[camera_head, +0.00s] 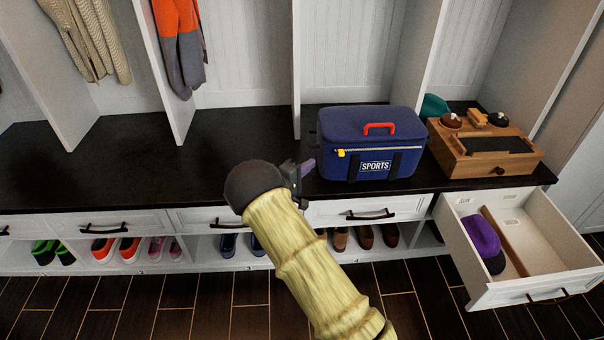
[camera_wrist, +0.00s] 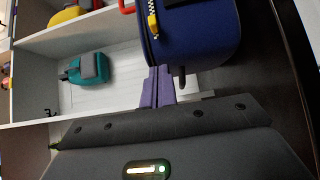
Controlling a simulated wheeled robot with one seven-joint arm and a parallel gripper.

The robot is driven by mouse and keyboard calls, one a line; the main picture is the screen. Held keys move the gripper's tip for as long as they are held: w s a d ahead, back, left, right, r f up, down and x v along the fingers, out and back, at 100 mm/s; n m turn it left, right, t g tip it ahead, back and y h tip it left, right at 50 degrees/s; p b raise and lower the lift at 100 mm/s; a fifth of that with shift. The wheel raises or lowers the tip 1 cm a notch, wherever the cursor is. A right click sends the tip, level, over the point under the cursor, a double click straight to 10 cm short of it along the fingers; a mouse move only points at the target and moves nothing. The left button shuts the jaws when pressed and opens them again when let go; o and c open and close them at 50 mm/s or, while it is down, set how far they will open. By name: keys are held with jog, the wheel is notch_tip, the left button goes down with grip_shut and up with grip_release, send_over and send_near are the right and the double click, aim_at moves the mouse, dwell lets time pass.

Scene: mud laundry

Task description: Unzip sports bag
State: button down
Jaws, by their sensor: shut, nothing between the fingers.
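The dark blue sports bag (camera_head: 370,135) stands upright on the black bench top, with a red handle (camera_head: 379,128) on its lid and a SPORTS label on its front. Its yellow zipper pull (camera_head: 341,153) is at the left end of the front seam, and the bag looks closed. My gripper (camera_head: 308,168) is just left of the bag, with its purple fingers shut and empty. In the wrist view, the fingers (camera_wrist: 158,88) point toward the bag (camera_wrist: 205,40), and the yellow pull (camera_wrist: 153,25) is beyond the tips, apart from them.
A wooden box (camera_head: 485,150) stands close to the bag's right, with a teal item (camera_head: 434,106) behind. An open drawer (camera_head: 540,240) holding a purple cap (camera_head: 481,236) juts out at right. Upright cubby dividers (camera_head: 296,70) stand behind. The bench (camera_head: 110,165) is clear at left.

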aim_at(338, 152)
jog(key=b+x, duration=0.1)
jog(key=x, duration=0.4)
jog(key=shift+f, duration=0.1)
jog(key=d+b, duration=0.1)
jog(key=d, duration=0.2)
jog(key=shift+s+d, duration=0.1)
jog(key=shift+d, duration=0.3)
